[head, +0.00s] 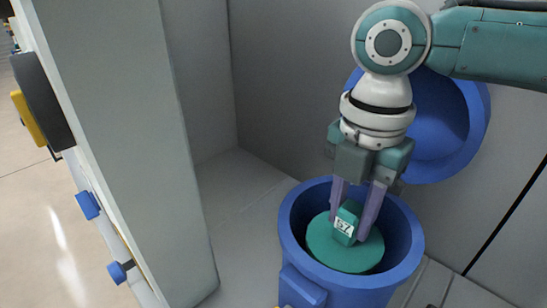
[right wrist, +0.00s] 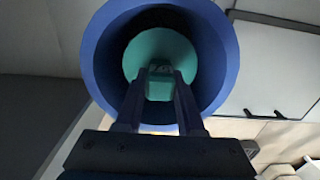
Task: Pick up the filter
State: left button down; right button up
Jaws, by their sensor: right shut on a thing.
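The filter (head: 326,245) is a green disc with a raised green grip block that bears a white label reading "57". It sits inside the open blue round container (head: 292,222), below the rim. My right gripper (head: 357,220) reaches down into the container from above, its two purple fingers shut on the grip block, one on each side. In the right wrist view the filter (right wrist: 140,62) lies inside the blue container wall (right wrist: 100,50), with the fingers (right wrist: 158,82) on both sides of the block. My left gripper is not in view.
The round blue lid (head: 465,130) stands open behind the container, close to my right arm. Grey walls (head: 290,80) enclose the back. A thick grey panel (head: 125,130) with blue latches (head: 88,205) stands at the left. The grey floor between panel and container (head: 240,220) is clear.

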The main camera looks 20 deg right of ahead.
grip_shut()
dwell(0.8)
